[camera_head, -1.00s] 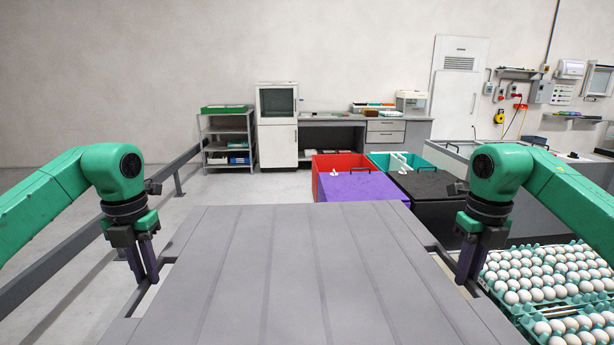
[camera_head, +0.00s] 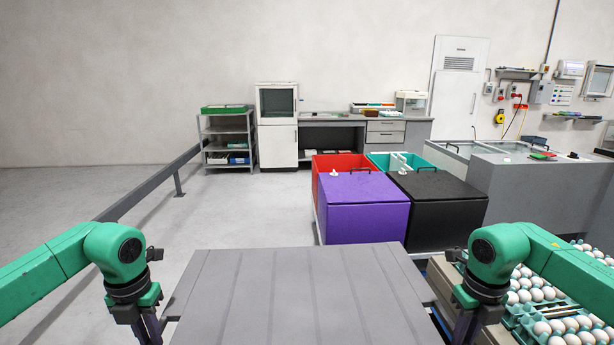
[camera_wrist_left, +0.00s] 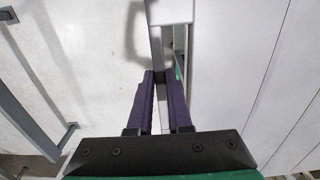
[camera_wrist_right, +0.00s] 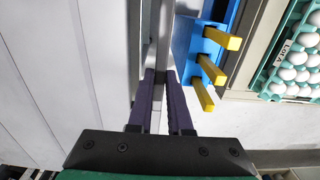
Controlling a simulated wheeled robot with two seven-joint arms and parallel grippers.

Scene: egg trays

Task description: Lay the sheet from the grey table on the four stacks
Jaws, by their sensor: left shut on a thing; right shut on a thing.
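The grey ribbed sheet (camera_head: 300,300) lies level in front of me, its near edge cut off by the bottom of the head view. My left gripper (camera_head: 150,335) is shut on the bar at its left side. The left fingers (camera_wrist_left: 162,80) close on that bar in the left wrist view. My right gripper (camera_head: 465,335) is shut on the bar at its right side, and the right fingers (camera_wrist_right: 161,78) close on it in the right wrist view. A teal tray (camera_head: 515,320) of white eggs is at the right, partly behind my right arm. What lies under the sheet is hidden.
Purple (camera_head: 362,208) and black (camera_head: 440,210) lidded boxes stand beyond the sheet. A blue part with yellow prongs (camera_wrist_right: 210,68) is close to my right gripper. A grey rail (camera_head: 150,187) runs along the left, with open floor around it.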

